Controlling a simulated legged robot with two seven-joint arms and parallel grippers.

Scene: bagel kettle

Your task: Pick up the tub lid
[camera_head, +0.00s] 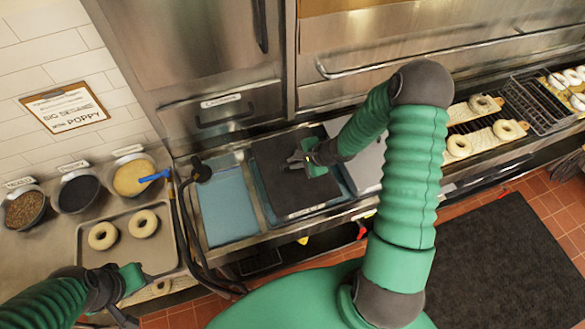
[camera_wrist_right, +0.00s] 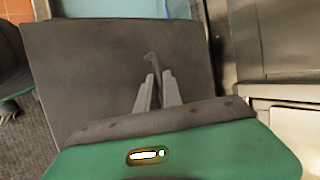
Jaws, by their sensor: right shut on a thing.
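The tub lid (camera_head: 283,195) is a dark grey flat panel over the right-hand tub of the steel sink counter. It fills much of the right wrist view (camera_wrist_right: 85,70), where a dark bent handle (camera_wrist_right: 153,62) stands at its middle. My right gripper (camera_head: 297,158) is over the lid, and its fingertips (camera_wrist_right: 158,80) are closed on the handle. I cannot tell whether the lid is clear of the tub rim. My left gripper (camera_head: 128,298) is low at the left, by the bagel tray; its finger opening is unclear.
A blue-lined tub (camera_head: 225,208) lies left of the lid. A black hose (camera_head: 183,225) runs beside the sink. Bagel boards (camera_head: 485,138) lie at the right.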

